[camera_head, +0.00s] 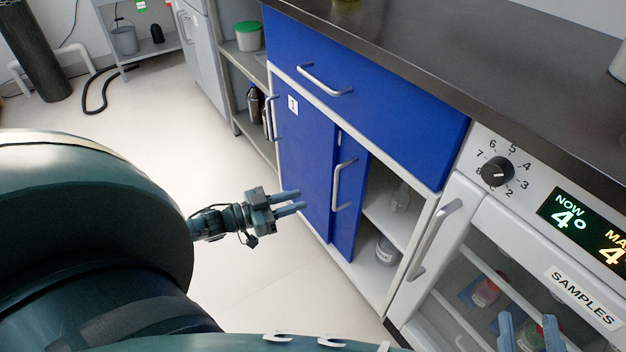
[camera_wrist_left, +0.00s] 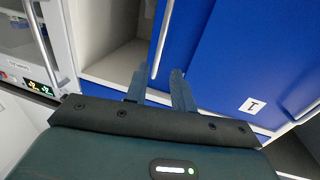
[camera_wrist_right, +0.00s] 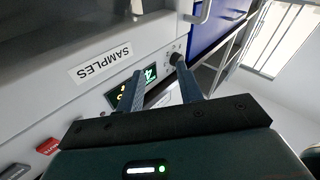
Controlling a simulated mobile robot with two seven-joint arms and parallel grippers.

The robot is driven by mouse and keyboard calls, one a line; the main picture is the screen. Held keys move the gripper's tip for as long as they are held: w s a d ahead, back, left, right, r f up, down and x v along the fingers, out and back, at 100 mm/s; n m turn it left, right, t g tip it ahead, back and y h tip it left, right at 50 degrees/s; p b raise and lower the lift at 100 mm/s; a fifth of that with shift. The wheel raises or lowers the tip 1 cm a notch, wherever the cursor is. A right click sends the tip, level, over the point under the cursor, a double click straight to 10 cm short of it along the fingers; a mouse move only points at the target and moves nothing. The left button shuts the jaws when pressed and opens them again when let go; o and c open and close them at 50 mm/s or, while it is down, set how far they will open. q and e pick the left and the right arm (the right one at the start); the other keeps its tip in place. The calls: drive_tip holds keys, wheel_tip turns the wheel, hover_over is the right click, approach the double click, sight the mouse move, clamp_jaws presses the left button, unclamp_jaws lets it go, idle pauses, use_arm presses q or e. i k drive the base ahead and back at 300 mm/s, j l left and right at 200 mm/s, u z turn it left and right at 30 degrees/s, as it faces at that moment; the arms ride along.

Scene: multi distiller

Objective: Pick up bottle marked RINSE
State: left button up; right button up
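No label reading RINSE is legible in any view. A clear bottle (camera_head: 400,198) stands on the upper shelf of the partly open blue cabinet, and a jar (camera_head: 387,250) stands on its lower shelf. My left gripper (camera_head: 302,200) is open and empty in front of the blue cabinet door (camera_head: 310,175), apart from its handle (camera_head: 343,186). In the left wrist view the handle (camera_wrist_left: 163,40) shows beyond the gap between the fingers (camera_wrist_left: 160,88). My right gripper (camera_head: 530,332) is open and empty in front of the SAMPLES fridge; its fingers also show in the right wrist view (camera_wrist_right: 162,88).
A dark countertop (camera_head: 440,70) runs above the cabinet and the fridge (camera_head: 470,215). A dark brown bottle (camera_head: 254,106) and a green-lidded tub (camera_head: 248,36) stand on the open shelves to the left.

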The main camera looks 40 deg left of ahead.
sight(386, 256)
drive_tip(key=k+j, duration=0.8)
drive_tip(key=k, duration=0.05)
